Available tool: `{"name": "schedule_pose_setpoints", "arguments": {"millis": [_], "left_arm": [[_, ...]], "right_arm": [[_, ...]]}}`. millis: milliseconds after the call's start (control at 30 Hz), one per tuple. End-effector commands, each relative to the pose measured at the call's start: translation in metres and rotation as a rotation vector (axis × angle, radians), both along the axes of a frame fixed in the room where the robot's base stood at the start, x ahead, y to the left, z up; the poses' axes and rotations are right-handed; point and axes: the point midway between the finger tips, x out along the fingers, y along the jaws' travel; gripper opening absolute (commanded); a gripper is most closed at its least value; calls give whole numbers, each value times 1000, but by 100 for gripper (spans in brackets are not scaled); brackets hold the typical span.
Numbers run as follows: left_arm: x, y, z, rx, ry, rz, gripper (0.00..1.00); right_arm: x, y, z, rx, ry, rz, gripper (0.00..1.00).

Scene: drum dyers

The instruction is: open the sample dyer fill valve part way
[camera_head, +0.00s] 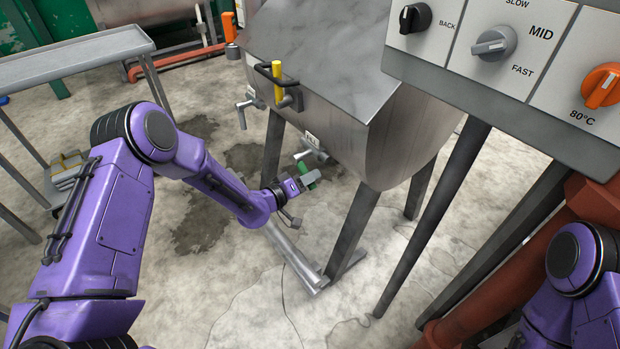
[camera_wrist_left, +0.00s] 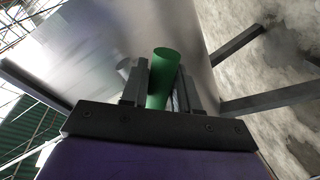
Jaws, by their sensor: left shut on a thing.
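The sample dyer (camera_head: 350,70) is a grey metal vessel on dark legs in the middle of the head view. A green valve handle (camera_head: 308,174) shows low under its front, near a small label that reads like "FILL". In the left wrist view the green handle (camera_wrist_left: 163,75) stands between my two fingers. My left gripper (camera_head: 303,184) is shut on this green handle; the fingers hide part of it. The valve body behind it is mostly hidden, so I cannot tell how far it is turned. My right gripper is out of view; only part of my right arm shows at lower right.
A panel with black, grey and orange knobs (camera_head: 494,43) hangs at upper right. A yellow handle (camera_head: 277,82) and a metal tap (camera_head: 243,108) sit on the dyer's left side. A grey cart (camera_head: 75,60) stands at left. The wet concrete floor between is clear.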

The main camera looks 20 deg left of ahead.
Motion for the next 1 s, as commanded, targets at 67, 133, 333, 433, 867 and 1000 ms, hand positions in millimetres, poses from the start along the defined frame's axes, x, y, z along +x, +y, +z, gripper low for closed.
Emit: {"name": "schedule_pose_setpoints", "arguments": {"millis": [67,133,333,433,867,1000], "left_arm": [[0,1,-1,1,1,1,46],[0,0,-1,0,1,1,48],[0,-1,0,1,0,-1,48],[-5,2,1,2,1,-1,48],[-84,41,15,0,0,1,48],[-93,45,16,-1,0,2,48]], "right_arm": [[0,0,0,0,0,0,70],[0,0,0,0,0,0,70],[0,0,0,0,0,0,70],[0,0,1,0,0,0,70],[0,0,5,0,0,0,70],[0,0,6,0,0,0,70]]}}
